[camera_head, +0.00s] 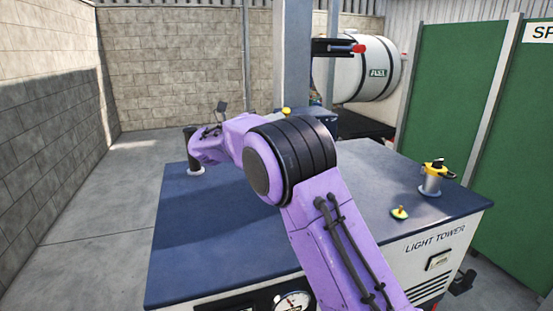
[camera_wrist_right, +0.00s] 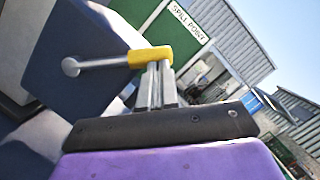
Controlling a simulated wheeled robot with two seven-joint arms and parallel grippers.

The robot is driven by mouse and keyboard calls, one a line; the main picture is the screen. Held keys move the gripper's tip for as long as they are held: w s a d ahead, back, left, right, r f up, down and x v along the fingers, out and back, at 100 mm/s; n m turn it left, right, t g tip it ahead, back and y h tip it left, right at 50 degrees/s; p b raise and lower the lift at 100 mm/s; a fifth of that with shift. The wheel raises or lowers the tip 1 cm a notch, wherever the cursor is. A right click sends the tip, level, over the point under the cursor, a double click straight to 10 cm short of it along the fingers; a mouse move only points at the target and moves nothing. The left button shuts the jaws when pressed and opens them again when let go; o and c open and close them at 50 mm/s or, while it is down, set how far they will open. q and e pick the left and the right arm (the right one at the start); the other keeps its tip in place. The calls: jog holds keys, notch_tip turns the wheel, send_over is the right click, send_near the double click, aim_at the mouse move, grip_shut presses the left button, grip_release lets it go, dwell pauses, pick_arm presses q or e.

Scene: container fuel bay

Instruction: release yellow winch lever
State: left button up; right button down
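The yellow grip of the winch lever (camera_wrist_right: 150,57) lies across the tips of my right gripper (camera_wrist_right: 160,70) in the right wrist view. Its metal rod runs left to a round grey end. The two fingers are close together and look shut, with their tips at the grip and apparently not around it. In the head view a small yellow part (camera_head: 286,110), apparently this grip, shows by the mast just above my right arm's black joint. That arm crosses the light tower (camera_head: 225,240) and hides its own fingers and most of the lever. My left gripper is out of view.
A grey mast (camera_head: 297,50) rises behind the arm, near a black bracket with a red tip (camera_head: 358,48). A yellow-topped fitting (camera_head: 432,180) and a yellow cap (camera_head: 399,212) are on the blue top's right side. A dark post (camera_head: 194,150) stands at its left. Floor at left is clear.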

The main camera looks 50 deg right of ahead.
jog(key=s+f+b+v, duration=0.2)
jog(key=b+v, duration=0.3)
jog(key=v, duration=0.8)
jog(key=shift+b, duration=0.3)
jog(key=shift+r, duration=0.1)
